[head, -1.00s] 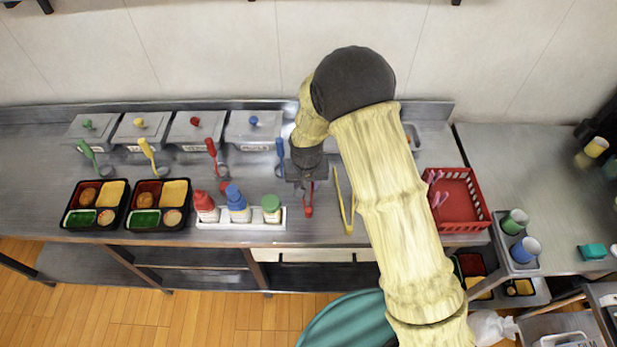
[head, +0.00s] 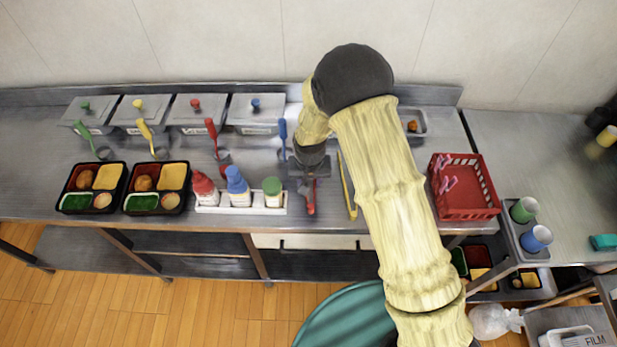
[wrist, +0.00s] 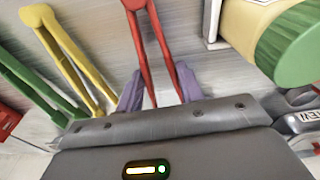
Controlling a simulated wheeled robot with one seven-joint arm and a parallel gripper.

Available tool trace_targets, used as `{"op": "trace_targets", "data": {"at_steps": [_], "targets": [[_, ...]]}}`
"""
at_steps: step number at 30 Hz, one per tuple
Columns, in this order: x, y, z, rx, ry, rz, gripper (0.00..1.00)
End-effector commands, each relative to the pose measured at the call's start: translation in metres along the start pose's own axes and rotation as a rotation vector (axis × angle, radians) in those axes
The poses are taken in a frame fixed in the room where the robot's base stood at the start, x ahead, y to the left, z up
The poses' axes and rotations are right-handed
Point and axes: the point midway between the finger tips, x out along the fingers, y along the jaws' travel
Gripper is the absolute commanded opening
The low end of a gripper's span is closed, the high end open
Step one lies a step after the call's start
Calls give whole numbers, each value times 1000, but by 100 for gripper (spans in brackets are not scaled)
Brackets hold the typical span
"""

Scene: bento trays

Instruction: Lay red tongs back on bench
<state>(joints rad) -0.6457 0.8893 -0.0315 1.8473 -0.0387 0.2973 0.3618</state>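The red tongs (wrist: 146,45) run between the two spread fingers of my gripper (wrist: 160,80) in the wrist view, one finger beside each arm of the tongs. I cannot tell whether the fingers press on them. In the head view the red tongs (head: 310,199) show just below my gripper (head: 309,172), low over or on the steel bench (head: 245,165); which of the two is unclear. Their far end is hidden by the gripper and palm.
Yellow tongs (head: 347,188) lie close on the right in the head view. A white holder (head: 240,209) with red, blue and green-capped bottles stands on the left. A red basket (head: 468,212) with pink tongs is further right. Two filled bento trays (head: 90,210) sit at left.

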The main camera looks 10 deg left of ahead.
Motion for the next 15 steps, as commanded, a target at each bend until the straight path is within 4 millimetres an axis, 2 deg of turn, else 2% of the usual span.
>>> {"op": "trace_targets", "data": {"at_steps": [1, 6, 15], "targets": [[10, 0, 1, 0, 0, 0, 34], [22, 0, 2, 0, 1, 0, 34], [25, 0, 2, 0, 1, 0, 34]]}}
